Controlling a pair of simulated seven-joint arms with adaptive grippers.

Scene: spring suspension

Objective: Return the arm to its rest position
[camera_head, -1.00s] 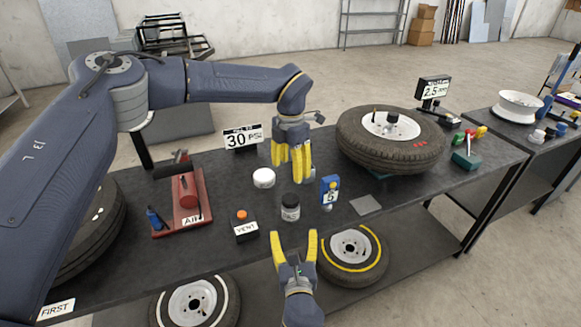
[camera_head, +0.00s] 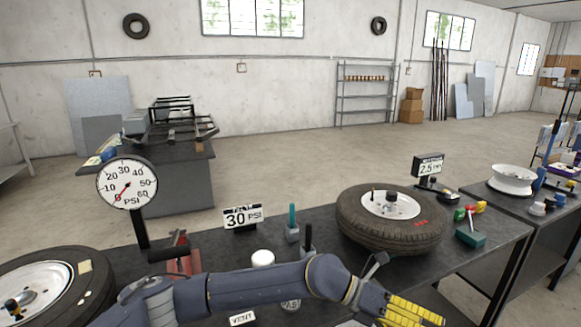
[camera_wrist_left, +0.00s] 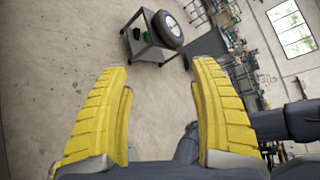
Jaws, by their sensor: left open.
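My left arm (camera_head: 240,285) stretches from the lower left across the front of the workbench (camera_head: 455,262) in the head view. My left gripper (camera_head: 412,312) is at its end, low and right of the picture's middle, near the bench's front side. Its yellow fingers also show in the left wrist view (camera_wrist_left: 165,90), spread apart with nothing between them. My right gripper is out of the head view.
A tire (camera_head: 392,220) lies on the bench, another tire (camera_head: 50,285) at the left. A pressure gauge (camera_head: 127,183), a 30 PSI sign (camera_head: 242,217), a white jar (camera_head: 262,258) and a red air pump (camera_head: 180,255) stand behind my arm.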

